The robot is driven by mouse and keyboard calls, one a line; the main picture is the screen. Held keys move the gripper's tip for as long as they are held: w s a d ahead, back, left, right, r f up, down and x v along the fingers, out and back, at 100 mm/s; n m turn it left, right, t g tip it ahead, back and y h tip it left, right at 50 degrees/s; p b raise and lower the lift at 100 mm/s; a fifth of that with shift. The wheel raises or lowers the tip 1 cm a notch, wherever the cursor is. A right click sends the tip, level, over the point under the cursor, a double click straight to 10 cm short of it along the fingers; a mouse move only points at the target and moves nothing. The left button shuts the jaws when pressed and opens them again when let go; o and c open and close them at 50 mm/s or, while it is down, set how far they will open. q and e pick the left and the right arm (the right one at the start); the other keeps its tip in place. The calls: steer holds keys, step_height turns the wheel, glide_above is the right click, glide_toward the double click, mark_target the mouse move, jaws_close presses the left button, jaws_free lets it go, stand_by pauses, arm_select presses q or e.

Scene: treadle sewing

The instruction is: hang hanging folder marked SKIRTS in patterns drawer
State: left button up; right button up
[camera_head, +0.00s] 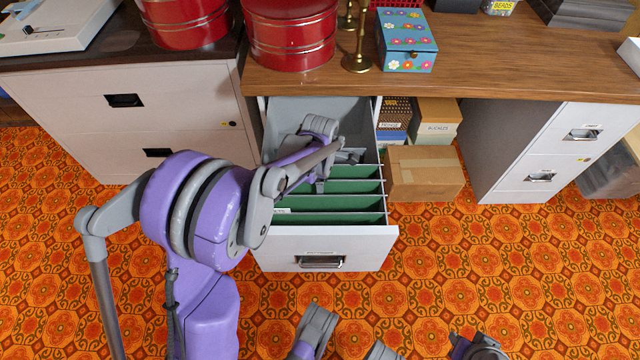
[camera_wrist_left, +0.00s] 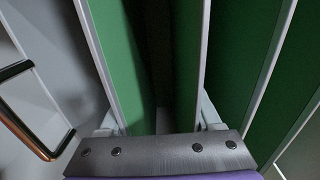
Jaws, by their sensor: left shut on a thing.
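The open drawer (camera_head: 375,240) of a grey cabinet holds several green hanging folders (camera_head: 335,203) with pale top rails. Its front label is too small to read. My left gripper (camera_head: 335,165) reaches down into the rear half of the drawer, partly hidden by my own arm. In the left wrist view its fingers (camera_wrist_left: 158,118) are set apart, shut on a green folder (camera_wrist_left: 117,50) between two pale rails. Other green folder faces stand close on the right there. No SKIRTS marking is legible. My right gripper does not show; only cut-off parts of me are at the bottom edge.
A wooden desk top (camera_head: 480,60) overhangs the drawer's back, with red tins (camera_head: 290,35), a brass candlestick (camera_head: 358,45) and a flowered box (camera_head: 407,40). A cardboard box (camera_head: 425,173) stands close to the drawer's right side. The patterned floor (camera_head: 440,270) in front is clear.

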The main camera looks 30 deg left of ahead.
arm_select(q)
steer(key=o, duration=1.5)
step_height(320, 180, up, 11)
steer(key=p, duration=0.3)
